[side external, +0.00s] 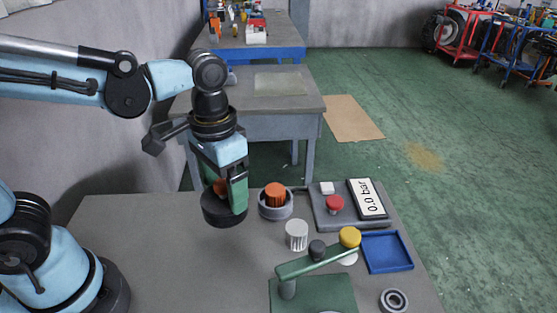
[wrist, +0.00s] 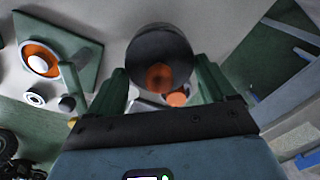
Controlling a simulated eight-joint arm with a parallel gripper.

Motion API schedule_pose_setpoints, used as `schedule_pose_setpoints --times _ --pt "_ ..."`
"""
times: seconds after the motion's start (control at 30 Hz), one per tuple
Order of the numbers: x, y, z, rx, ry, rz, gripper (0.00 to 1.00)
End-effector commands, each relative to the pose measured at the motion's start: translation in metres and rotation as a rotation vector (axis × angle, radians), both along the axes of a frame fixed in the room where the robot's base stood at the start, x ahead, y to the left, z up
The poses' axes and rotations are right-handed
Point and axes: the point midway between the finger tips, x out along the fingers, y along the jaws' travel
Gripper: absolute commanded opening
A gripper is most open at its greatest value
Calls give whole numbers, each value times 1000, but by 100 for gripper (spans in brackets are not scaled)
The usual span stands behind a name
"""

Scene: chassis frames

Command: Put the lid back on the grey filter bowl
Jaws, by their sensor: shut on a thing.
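My gripper (side external: 226,186) is shut on the dark round lid (side external: 223,214), with an orange part showing between the green fingers. The lid hangs in the air left of the grey filter bowl (side external: 275,212), apart from it. The bowl stands on the table and an orange ribbed cartridge (side external: 275,190) rises above its rim. In the wrist view the lid (wrist: 155,45) is between the fingertips, with an orange centre. The orange cartridge (wrist: 178,98) shows below it there; much of the bowl is hidden by the lid and gripper.
A white ribbed cylinder (side external: 297,235) stands in front of the bowl. To the right are a panel with a red button (side external: 335,203) and a 0.0 bar display (side external: 368,198), a green lever device (side external: 315,262), a blue tray (side external: 387,252) and a grey ring (side external: 394,299). The table's left is clear.

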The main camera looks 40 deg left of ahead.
Motion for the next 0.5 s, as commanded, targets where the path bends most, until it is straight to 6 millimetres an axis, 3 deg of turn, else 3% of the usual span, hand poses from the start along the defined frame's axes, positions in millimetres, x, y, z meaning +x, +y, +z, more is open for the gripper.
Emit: schedule_pose_setpoints --times 0.27,0.37,0.5 --pt "-7 -20 15 0 0 4 52" --pt "4 -21 18 0 0 18 52" --pt "35 -20 21 0 0 47 52"
